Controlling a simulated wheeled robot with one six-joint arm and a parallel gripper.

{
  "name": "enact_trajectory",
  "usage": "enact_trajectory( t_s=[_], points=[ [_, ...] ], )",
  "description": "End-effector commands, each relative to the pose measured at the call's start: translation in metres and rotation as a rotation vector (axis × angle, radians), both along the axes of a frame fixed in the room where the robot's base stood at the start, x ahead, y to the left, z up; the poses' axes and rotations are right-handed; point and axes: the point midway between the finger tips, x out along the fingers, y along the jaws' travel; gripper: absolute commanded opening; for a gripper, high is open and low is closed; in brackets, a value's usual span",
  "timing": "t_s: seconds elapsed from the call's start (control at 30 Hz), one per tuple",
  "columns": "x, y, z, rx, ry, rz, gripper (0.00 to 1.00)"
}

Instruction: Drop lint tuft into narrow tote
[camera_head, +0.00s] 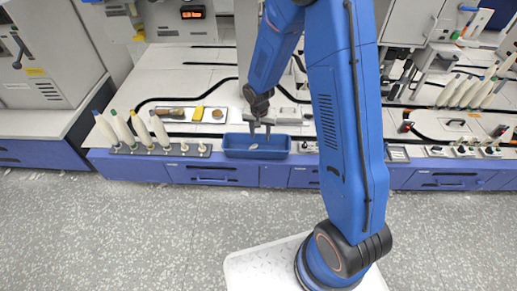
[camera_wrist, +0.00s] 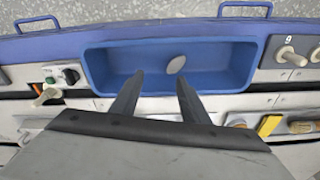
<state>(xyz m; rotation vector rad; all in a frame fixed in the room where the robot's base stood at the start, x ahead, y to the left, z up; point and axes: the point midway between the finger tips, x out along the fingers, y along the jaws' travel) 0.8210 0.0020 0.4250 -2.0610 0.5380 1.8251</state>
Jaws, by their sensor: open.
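The narrow tote is a long blue open bin (camera_head: 232,153) on the front edge of the workbench, and its blue wall also fills the top of the wrist view (camera_wrist: 97,66). The lint tuft is a small pale oval within the tote's outline in the wrist view (camera_wrist: 176,65). A small whitish spot that looks like it shows in the head view (camera_head: 254,146). I cannot tell whether the tuft touches the tote's floor. My gripper (camera_head: 260,136) is over the tote, pointing down. Its two dark fingers (camera_wrist: 160,76) are apart, with nothing held between them.
A rack of cream bobbins (camera_head: 158,130) stands left of the tote. A tray with a yellow item (camera_head: 198,114) and a brush lies behind. Small knobs and switches (camera_head: 306,147) are right of the tote. Grey floor lies in front of the bench.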

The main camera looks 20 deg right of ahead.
Motion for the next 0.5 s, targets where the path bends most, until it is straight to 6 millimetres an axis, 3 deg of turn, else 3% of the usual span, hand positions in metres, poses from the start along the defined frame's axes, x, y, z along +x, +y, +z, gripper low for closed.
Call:
enact_trajectory(
  t_s=[0.5],
  points=[
    [-0.009,0.005,0.09,0.0,-0.004,0.0,0.41]
  ],
)
